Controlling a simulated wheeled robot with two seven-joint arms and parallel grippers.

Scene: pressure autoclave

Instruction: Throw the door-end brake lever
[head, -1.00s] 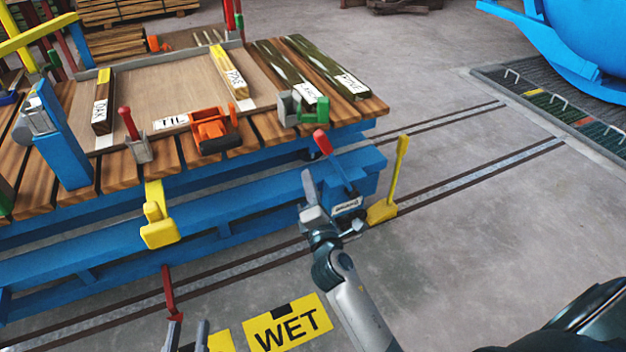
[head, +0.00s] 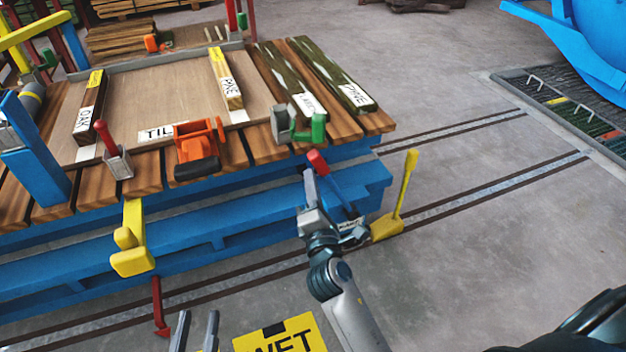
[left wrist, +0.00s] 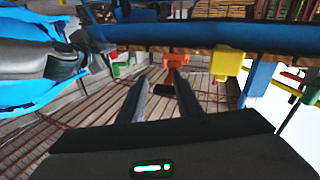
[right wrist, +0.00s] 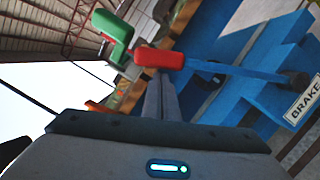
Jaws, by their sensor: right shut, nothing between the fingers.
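The brake lever has a red grip (head: 317,162) and a blue shaft (head: 336,188), and stands tilted at the near right corner of the blue cart (head: 365,192).
A yellow upright lever on a block (head: 387,228) stands right of the brake lever. A green and grey clamp (head: 298,125) sits above it on the deck edge. A yellow bracket (head: 132,245) and a red rod (head: 158,300) are near my left gripper.

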